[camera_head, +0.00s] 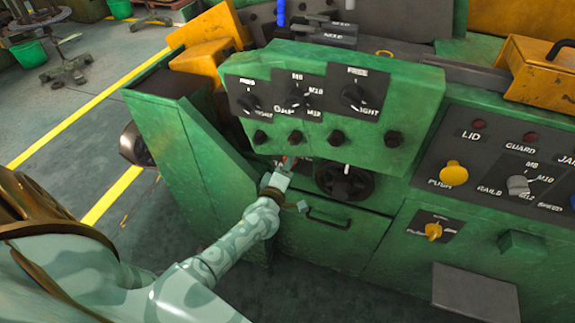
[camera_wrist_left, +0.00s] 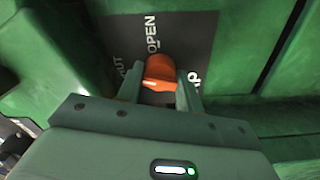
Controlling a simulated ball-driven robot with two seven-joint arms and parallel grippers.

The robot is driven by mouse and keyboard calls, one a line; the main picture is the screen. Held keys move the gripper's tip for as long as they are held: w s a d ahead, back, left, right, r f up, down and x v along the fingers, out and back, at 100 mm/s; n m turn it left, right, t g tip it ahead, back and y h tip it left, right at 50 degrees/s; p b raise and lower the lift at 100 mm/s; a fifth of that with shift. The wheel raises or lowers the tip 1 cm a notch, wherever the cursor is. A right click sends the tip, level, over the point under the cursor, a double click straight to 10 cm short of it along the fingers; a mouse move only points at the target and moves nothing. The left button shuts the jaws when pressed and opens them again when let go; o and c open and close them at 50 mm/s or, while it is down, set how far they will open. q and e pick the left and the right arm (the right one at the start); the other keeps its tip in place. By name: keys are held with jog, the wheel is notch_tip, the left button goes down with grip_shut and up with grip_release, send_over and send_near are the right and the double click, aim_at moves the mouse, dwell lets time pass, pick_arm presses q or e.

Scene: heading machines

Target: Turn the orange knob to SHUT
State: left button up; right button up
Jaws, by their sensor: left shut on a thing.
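The orange knob (camera_wrist_left: 160,70) sits on a dark plate (camera_wrist_left: 188,35) in the left wrist view. The word OPEN is printed beside it, and a partly visible word ending in UT lies to the left. A white mark shows on the knob's near side; I cannot tell exactly which label it points to. My left gripper (camera_wrist_left: 161,80) is shut on the knob, one finger on each side. In the head view my left gripper (camera_head: 281,172) reaches the low panel under the dial box and hides most of the knob. My right gripper is not in view.
A green box with black dials (camera_head: 297,92) overhangs just above my left gripper. A black handwheel (camera_head: 345,181) is close on its right, and a drawer handle (camera_head: 330,219) is below. A yellow push button (camera_head: 453,173) and a yellow knob (camera_head: 433,231) are further right.

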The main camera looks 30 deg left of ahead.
pick_arm(q)
jog(key=shift+n, duration=1.2)
jog(key=shift+f, duration=0.1)
jog(key=o, duration=1)
jog(key=p+v, duration=0.3)
jog(key=v, duration=1.3)
jog(key=shift+s, duration=0.25)
